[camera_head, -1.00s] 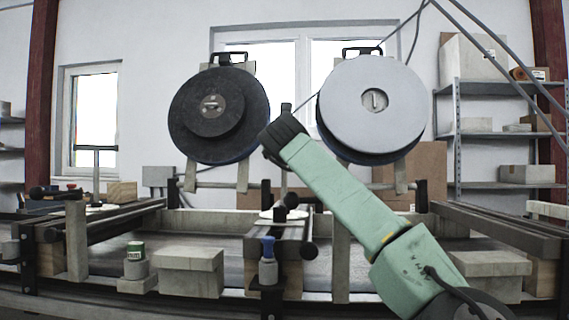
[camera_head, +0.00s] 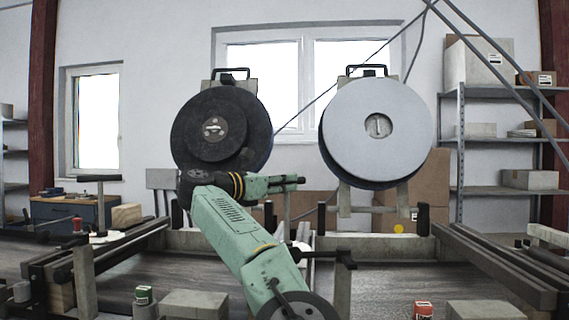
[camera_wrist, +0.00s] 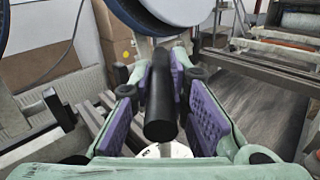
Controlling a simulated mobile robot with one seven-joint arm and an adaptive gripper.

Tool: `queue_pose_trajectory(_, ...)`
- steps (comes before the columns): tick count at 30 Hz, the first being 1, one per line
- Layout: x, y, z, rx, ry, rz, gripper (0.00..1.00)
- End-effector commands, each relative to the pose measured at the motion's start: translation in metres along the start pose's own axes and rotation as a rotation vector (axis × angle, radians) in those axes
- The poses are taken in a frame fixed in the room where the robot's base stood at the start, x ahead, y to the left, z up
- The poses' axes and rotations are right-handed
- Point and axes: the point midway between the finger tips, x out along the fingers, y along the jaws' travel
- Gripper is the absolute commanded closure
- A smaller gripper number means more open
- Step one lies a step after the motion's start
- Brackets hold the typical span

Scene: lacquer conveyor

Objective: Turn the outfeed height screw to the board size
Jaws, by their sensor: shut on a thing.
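A black bar handle (camera_wrist: 162,100) stands out between the purple pads of my gripper (camera_wrist: 165,88) in the wrist view. The pads close on it from both sides. Part of a white dial disc (camera_wrist: 168,150) shows below the bar. In the head view my gripper (camera_head: 292,183) is at the top of the middle screw post (camera_head: 287,212), above a pale disc (camera_head: 298,246). The handle is mostly hidden there by the gripper. A second T-handle screw (camera_head: 98,178) stands free at the left, over its own white disc. I cannot read either dial.
A dark reel (camera_head: 230,105) and a light grey reel (camera_head: 378,130) hang behind the conveyor, close to my wrist. Dark rails (camera_head: 490,260) flank the belt (camera_head: 190,270).

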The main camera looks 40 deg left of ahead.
Motion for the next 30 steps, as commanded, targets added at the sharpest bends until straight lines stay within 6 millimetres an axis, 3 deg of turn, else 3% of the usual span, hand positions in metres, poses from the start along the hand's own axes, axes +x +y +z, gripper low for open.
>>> queue_pose_trajectory(1, 0.0005, 0.0006, 0.0094, -0.001, -0.005, -0.025, 1.0)
queue_pose_trajectory(26, 0.002, -0.0004, 0.0027, 0.001, -0.015, -0.132, 1.0)
queue_pose_trajectory(27, 0.002, -0.0004, 0.0027, 0.001, -0.015, -0.132, 0.83)
queue_pose_trajectory(30, 0.0021, -0.0006, 0.0028, 0.001, -0.014, -0.133, 0.76)
